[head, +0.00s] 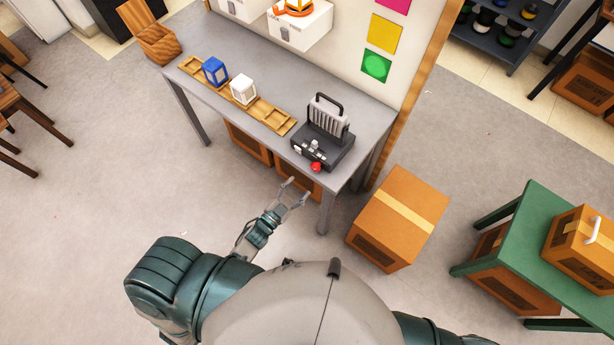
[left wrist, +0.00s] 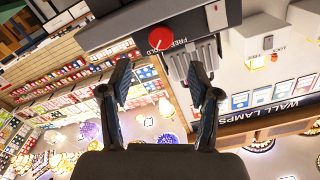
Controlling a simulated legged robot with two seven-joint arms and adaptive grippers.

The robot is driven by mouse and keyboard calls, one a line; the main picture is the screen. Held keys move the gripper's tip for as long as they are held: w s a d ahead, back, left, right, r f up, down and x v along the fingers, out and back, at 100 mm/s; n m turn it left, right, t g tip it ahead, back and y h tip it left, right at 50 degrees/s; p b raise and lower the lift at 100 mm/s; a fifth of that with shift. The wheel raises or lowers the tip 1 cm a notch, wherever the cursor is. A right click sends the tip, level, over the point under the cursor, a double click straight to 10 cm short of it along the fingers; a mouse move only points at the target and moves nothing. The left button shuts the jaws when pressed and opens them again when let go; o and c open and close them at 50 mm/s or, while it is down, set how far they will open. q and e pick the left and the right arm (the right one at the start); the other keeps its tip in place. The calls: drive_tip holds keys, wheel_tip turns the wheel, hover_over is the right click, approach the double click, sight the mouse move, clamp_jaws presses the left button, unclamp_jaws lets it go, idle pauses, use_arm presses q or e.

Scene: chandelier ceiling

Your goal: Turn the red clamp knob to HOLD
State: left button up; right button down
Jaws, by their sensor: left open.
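The red clamp knob (head: 316,167) is on the front of a dark device (head: 332,150) at the right end of the grey table. In the left wrist view the knob (left wrist: 161,39) shows as a red disc with a small white mark. The word FREE is to its right and partly hidden lettering ending in OLD is at its lower left. My left gripper (head: 296,190) is open and empty, just in front of the table edge. In the wrist view its fingertips (left wrist: 159,76) stand apart, below the knob and not touching it. My right gripper is out of view.
A wooden rack (head: 272,117) on the grey table (head: 352,99) holds a blue lantern (head: 215,71) and a white lantern (head: 243,89). A cardboard box (head: 399,216) stands on the floor right of the table. A green table (head: 523,222) is farther right. The floor before my gripper is clear.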

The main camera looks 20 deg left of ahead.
use_arm(q)
drive_tip(key=v, duration=0.3)
idle(0.5)
drive_tip(key=s+a+f+n+g+y, duration=0.1)
drive_tip(key=s+f+g+y, duration=0.15)
drive_tip(key=f, duration=0.65)
drive_tip(key=s+a+f+n+g+y, duration=0.1)
drive_tip(key=s+a+f+n+g, duration=0.2)
drive_tip(key=f, duration=0.6)
drive_tip(key=s+f+g+y, duration=0.1)
drive_tip(key=s+f+g, duration=0.1)
drive_tip(key=s+f, duration=0.5)
drive_tip(key=s+a+f+n+g+y, duration=0.1)
drive_tip(key=s+f+g, duration=0.3)
drive_tip(key=s+f, duration=0.4)
drive_tip(key=s+a+f+n+g, duration=0.1)
drive_tip(key=s+f+g, duration=0.3)
drive_tip(key=s+f, duration=0.4)
drive_tip(key=s, duration=0.5)
drive_tip(key=shift+a+y, duration=0.3)
drive_tip(key=shift+y, duration=0.05)
drive_tip(key=shift+s+g, duration=0.1)
drive_tip(key=shift+g, duration=0.15)
